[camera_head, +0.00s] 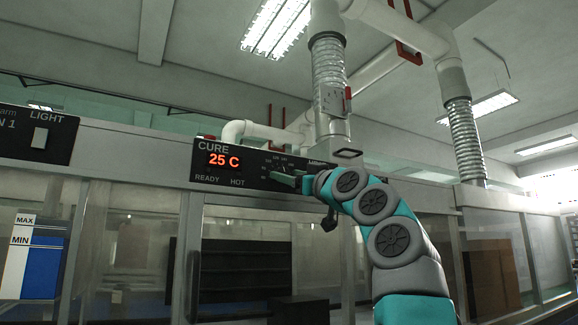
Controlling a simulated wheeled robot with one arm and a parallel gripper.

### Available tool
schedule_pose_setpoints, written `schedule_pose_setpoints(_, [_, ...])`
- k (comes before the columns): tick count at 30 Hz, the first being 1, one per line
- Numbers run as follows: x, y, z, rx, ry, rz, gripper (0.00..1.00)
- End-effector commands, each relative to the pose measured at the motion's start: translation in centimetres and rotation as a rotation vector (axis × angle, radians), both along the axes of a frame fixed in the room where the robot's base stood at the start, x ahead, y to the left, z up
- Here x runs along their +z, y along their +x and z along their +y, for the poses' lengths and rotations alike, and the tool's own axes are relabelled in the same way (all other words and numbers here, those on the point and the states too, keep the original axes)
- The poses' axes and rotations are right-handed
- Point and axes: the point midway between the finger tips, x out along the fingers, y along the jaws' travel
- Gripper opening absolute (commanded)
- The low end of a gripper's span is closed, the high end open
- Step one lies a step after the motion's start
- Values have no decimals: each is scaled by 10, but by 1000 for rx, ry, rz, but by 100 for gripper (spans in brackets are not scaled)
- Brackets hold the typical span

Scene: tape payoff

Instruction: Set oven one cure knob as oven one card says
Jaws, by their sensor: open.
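The black CURE panel (213,180) is on the oven's upper frame and shows a red 25 C readout (224,160). READY and HOT labels are below the readout. A printed dial scale (279,166) with small numbers is on the panel's right part. My gripper (287,179) is in front of this dial, with its fingers pointing left. The cure knob is mostly hidden behind the fingers, so its setting and any contact cannot be told. The gripper is open. No oven one card can be made out in this view.
Another black panel (20,136) at left reads "N 1" and has a LIGHT switch (40,138). Below it is a blue and white MAX/MIN gauge (30,262). A glazed oven door (243,225) with a metal handle is under the CURE panel. Ducts (329,75) rise above.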

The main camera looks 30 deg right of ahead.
Motion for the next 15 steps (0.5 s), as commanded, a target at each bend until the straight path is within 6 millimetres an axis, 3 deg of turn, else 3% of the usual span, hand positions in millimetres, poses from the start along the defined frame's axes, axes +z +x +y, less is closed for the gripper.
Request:
schedule_pose_setpoints(9, [2,5,1,0,1,-1,67])
schedule_pose_setpoints(15, [2,5,1,0,1,-1,45])
